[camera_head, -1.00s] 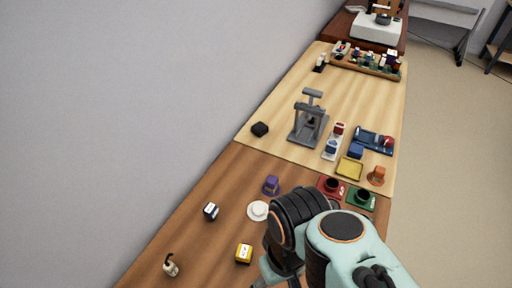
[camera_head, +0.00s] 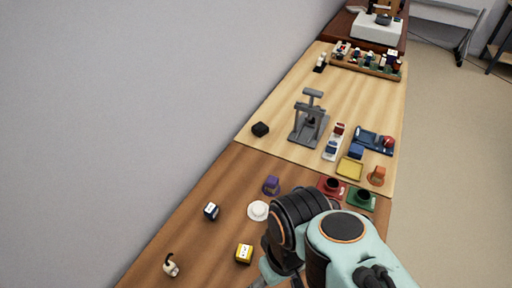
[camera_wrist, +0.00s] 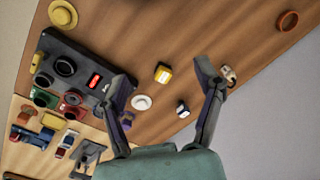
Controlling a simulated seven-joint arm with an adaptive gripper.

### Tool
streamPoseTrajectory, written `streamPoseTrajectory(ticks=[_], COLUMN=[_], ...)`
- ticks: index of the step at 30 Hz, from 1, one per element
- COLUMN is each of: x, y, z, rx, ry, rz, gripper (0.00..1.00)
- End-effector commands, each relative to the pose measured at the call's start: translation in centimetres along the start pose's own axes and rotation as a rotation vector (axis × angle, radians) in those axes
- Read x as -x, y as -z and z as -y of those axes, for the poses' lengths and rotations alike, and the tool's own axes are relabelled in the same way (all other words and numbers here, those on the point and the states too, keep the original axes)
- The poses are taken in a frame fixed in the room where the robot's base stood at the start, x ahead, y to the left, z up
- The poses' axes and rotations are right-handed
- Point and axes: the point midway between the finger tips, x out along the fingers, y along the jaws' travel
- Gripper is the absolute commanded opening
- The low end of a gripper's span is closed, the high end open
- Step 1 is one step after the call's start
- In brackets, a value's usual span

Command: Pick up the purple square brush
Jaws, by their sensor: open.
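A small purple block-like thing (camera_head: 271,185), which I take as the purple square brush, stands on the brown table near the edge of the pale board. In the wrist view the purple thing (camera_wrist: 127,121) is beside my left-hand finger, which partly hides it. My gripper (camera_wrist: 166,76) is open, its two fingers spread wide with nothing held between them. In the head view my arm covers most of the gripper, with only a finger part (camera_head: 268,272) showing low in the picture, nearer the camera than the purple thing.
A white round dish (camera_head: 258,211) sits close to the purple thing.

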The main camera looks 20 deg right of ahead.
Motion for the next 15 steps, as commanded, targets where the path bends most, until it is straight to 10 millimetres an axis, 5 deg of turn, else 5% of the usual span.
streamPoseTrajectory(ticks=[2,9,15], x=[0.6,7.1,7.9], y=[1.1,11.8,20.9], z=[-0.1,-2.6,-6.6], rx=[0.100,0.450,0.606], ry=[-0.009,-0.119,-0.189], rz=[-0.044,-0.267,-0.289], gripper=[0.67,0.67,0.67])
